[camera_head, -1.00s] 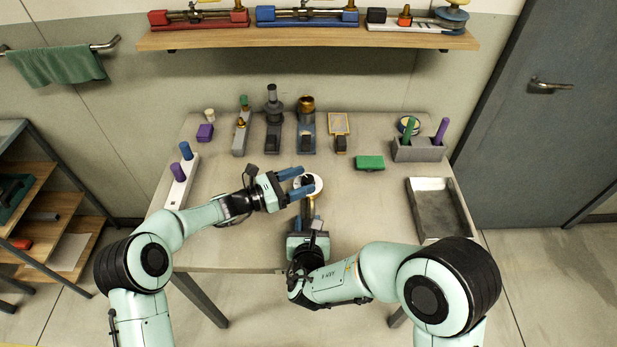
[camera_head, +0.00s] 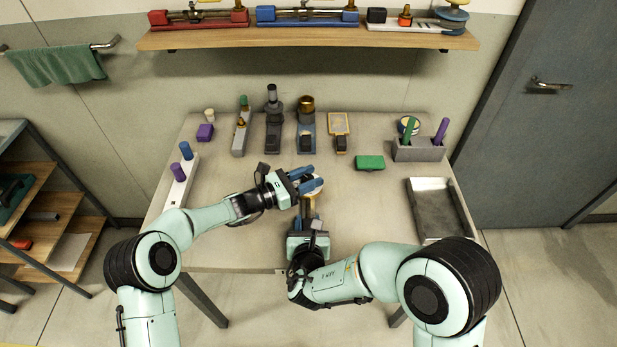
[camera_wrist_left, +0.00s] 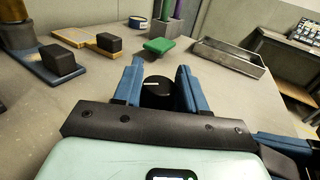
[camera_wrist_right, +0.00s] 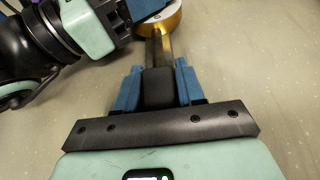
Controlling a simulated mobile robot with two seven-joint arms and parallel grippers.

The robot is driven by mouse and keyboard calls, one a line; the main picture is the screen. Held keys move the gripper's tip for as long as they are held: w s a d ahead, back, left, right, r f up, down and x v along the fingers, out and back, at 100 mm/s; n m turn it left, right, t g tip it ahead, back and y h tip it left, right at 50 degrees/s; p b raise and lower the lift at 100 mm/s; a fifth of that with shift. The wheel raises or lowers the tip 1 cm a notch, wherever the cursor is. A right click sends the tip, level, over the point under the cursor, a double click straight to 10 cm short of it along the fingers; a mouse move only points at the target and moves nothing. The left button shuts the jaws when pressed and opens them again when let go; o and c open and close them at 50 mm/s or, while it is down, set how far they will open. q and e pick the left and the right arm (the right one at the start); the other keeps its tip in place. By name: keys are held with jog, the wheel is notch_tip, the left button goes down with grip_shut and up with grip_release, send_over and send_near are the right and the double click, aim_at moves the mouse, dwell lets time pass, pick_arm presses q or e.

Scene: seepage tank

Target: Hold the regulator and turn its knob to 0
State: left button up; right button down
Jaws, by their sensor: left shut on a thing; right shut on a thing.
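The regulator (camera_head: 319,186) has a round brass body with a pale face. It lies at the table's front middle, and its brass body and stem (camera_wrist_right: 159,48) show in the right wrist view. My right gripper (camera_head: 308,212) is shut on its black handle (camera_wrist_right: 158,88). My left gripper (camera_head: 310,181) is over the face, shut on the black knob (camera_wrist_left: 157,92), which sits between its blue fingers in the left wrist view. A white mark on the knob's top lies nearly crosswise in that view. The scale and its 0 are hidden or too small to read.
A green block (camera_head: 370,162), a grey tray (camera_head: 437,212) and a grey holder (camera_head: 418,152) with upright handles stand to the right. Several tools line the table's back. A white rack (camera_head: 181,185) with purple and blue pegs is at the left. A shelf (camera_head: 308,39) hangs above.

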pick_arm(q)
jog(key=n+t+y, duration=0.3)
jog(key=t, duration=0.1)
jog(key=shift+r, duration=0.15)
jog(key=shift+n+t+y, duration=0.5)
jog(key=shift+n+t, duration=0.1)
jog(key=o, duration=1)
jog(key=v, duration=1.2)
jog(key=shift+c, duration=0.2)
